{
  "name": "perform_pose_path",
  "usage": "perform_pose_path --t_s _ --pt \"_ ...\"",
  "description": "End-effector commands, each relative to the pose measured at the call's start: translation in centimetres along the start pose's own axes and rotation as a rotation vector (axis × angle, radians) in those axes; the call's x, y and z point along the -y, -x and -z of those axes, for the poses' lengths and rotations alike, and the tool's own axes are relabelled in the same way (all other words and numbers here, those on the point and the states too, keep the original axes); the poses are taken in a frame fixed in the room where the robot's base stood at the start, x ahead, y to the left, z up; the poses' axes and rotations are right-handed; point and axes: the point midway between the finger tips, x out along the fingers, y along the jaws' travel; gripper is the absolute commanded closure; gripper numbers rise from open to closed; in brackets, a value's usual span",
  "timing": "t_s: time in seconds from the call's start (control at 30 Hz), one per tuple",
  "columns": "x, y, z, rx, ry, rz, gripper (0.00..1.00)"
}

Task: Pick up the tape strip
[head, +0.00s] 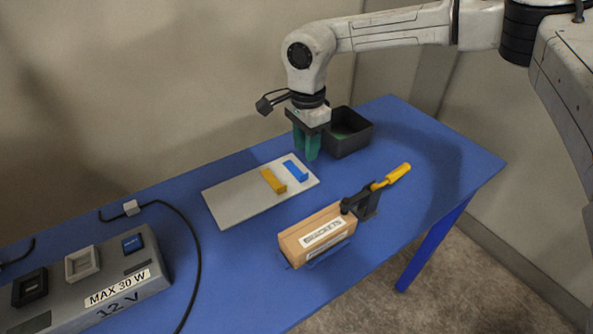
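Two small strip-like pieces lie on a pale flat board (232,204) on the blue table. One is a yellow-orange strip (273,181) and the other is a blue strip (295,171) to its right. I cannot tell from the picture which of them is the tape strip. My gripper (306,151) points down with two green fingers, above and behind the board's far right corner. The fingers look apart, with nothing seen between them. It is clear of both strips.
A black open bin (361,143) stands just right of my gripper. A wooden block labelled BRACKETS (298,243) and a yellow-handled clamp (391,177) sit in front of the board. A grey console (118,265) and black cable (200,257) are at left. The table's right end is clear.

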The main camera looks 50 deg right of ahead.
Motion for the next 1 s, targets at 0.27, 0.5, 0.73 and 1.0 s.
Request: perform_pose_path --t_s 0.27,0.5,0.73,1.0 --pt "0.0 -3.0 -0.2 0.002 -0.001 -0.001 0.64" --pt "-0.1 -6.3 -0.6 0.004 -0.001 0.000 0.64" --pt "-0.1 -7.6 -0.5 0.002 0.000 0.001 0.64" --pt "-0.1 -7.6 -0.5 0.003 0.000 0.002 0.75"
